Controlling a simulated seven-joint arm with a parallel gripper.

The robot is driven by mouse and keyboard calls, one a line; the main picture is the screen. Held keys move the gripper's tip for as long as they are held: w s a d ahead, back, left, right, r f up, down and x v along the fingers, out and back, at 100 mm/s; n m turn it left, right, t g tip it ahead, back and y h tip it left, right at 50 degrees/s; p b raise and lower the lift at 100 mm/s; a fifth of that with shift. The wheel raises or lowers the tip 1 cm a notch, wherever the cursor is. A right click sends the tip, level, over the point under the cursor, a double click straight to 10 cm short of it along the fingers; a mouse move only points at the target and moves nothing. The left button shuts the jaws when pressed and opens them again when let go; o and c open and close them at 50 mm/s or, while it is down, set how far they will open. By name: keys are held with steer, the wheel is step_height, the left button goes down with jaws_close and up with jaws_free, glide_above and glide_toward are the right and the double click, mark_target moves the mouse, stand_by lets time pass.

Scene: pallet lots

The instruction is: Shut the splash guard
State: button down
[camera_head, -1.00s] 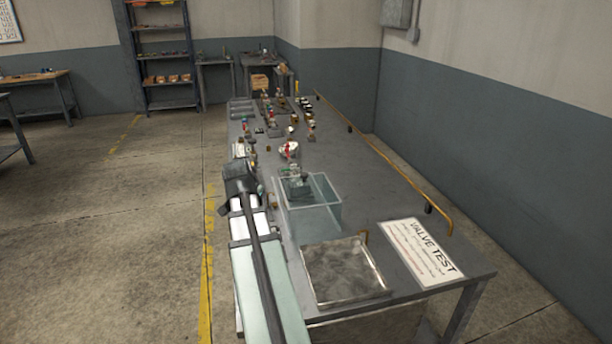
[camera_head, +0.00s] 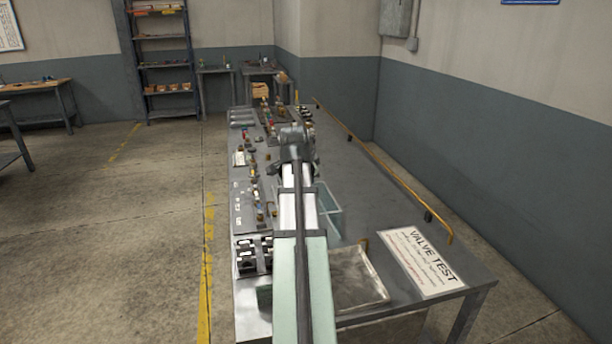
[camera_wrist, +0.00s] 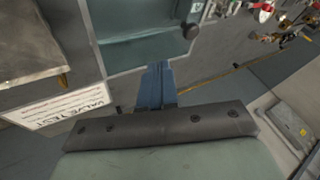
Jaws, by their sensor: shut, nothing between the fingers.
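A clear, greenish glass-walled tank (camera_head: 333,222) stands on the grey bench, partly hidden behind my arm. In the wrist view a clear panel (camera_wrist: 130,22) with a dark round knob (camera_wrist: 190,31) fills the upper middle; I take this to be the splash guard, but cannot tell how far open it is. My gripper (camera_head: 297,140) is over the bench, beyond the tank in the head view, with its fingertips hidden there. In the wrist view its blue fingers (camera_wrist: 157,68) are together and empty, near the panel's lower edge. I cannot tell whether they touch it.
A shallow metal tray (camera_head: 362,283) and a VALVE TEST sign (camera_head: 421,258) lie at the bench's near right. Several small valves and fittings (camera_head: 257,190) line the left side. A yellow rail (camera_head: 385,165) runs along the right edge. The bench right of my arm is mostly clear.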

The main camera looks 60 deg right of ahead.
steer(key=x, duration=0.6)
steer(key=shift+d+f, duration=0.1)
steer(key=shift+w+d+f, duration=0.1)
steer(key=shift+w+d, duration=0.6)
steer(key=shift+w, duration=0.3)
steer(key=shift+w+d+f, duration=0.15)
steer(key=shift+w+d, duration=0.2)
steer(key=shift+w, duration=0.25)
steer(key=w+d, duration=1.4)
steer(key=shift+w+d, duration=0.35)
steer(key=shift+d, duration=0.05)
steer(key=shift+w, duration=0.1)
